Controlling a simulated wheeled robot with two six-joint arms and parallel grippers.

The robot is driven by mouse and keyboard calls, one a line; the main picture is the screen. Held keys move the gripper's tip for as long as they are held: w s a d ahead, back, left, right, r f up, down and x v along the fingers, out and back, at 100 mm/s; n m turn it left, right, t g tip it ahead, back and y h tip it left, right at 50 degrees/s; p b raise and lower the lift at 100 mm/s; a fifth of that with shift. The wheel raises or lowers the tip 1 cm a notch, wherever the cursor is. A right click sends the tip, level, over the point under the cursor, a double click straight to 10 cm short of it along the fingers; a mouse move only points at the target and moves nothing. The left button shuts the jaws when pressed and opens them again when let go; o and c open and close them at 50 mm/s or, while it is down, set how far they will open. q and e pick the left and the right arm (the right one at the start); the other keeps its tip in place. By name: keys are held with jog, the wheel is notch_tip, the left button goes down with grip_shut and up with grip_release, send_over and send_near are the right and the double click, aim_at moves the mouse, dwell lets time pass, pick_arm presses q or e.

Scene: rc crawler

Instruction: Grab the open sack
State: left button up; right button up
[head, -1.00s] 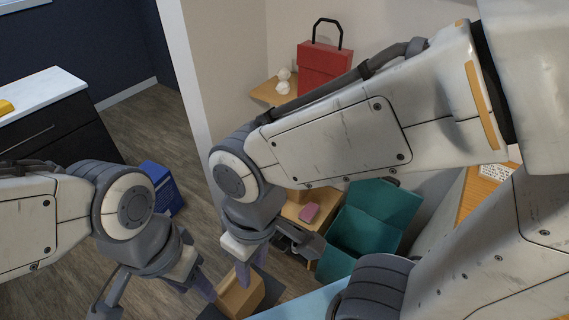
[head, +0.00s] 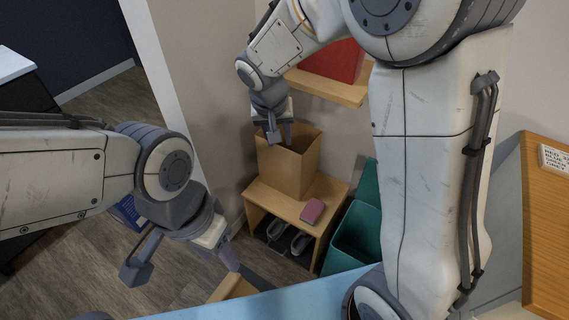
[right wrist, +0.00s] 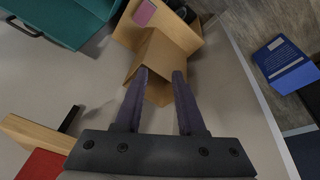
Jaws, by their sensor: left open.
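The open sack (head: 286,172) is a brown, upright, open-topped bag on a low wooden bench against the wall. My right gripper (head: 279,134) reaches down over its open top, with its fingertips at the rim. In the right wrist view the two fingers (right wrist: 160,74) are apart, and the sack (right wrist: 165,55) shows between and beyond them. I cannot tell whether they touch it. My left gripper (head: 224,256) is open, low at the left, away from the sack and above another brown box (head: 233,288).
The bench (head: 325,190) also bears a pink block (head: 312,211), with shoes (head: 299,243) underneath. A teal bin (head: 352,236) stands to its right. A wooden shelf (head: 330,86) with a red bag (head: 336,61) is above. A blue box (head: 126,212) is left.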

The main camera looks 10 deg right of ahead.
aim_at(314, 148)
jog(key=shift+w+d+f+m+t+h+b, duration=0.3)
jog(key=shift+w+d+f+m+b, duration=0.85)
jog(key=shift+w+d+f, duration=2.4)
jog(key=shift+w+d+f+m+t+h+b, duration=0.1)
jog(key=shift+w+d+f+m+h+b, duration=0.35)
jog(key=shift+w+d+f+m+b, duration=2.8)
jog(key=shift+w+d+f+n+t+h+p, duration=0.3)
jog(key=shift+w+d+f+n+p, duration=1.4)
jog(key=shift+f, duration=3.9)
pick_arm(q)
notch_tip(314, 148, down, 10)
jog(key=b, duration=0.1)
jog(key=shift+b, duration=0.4)
pick_arm(e)
jog(key=shift+w+a+m, duration=0.2)
jog(key=shift+w+m, duration=0.4)
jog(key=shift+w, duration=0.05)
grip_shut()
pick_arm(q)
jog(key=shift+d, duration=0.1)
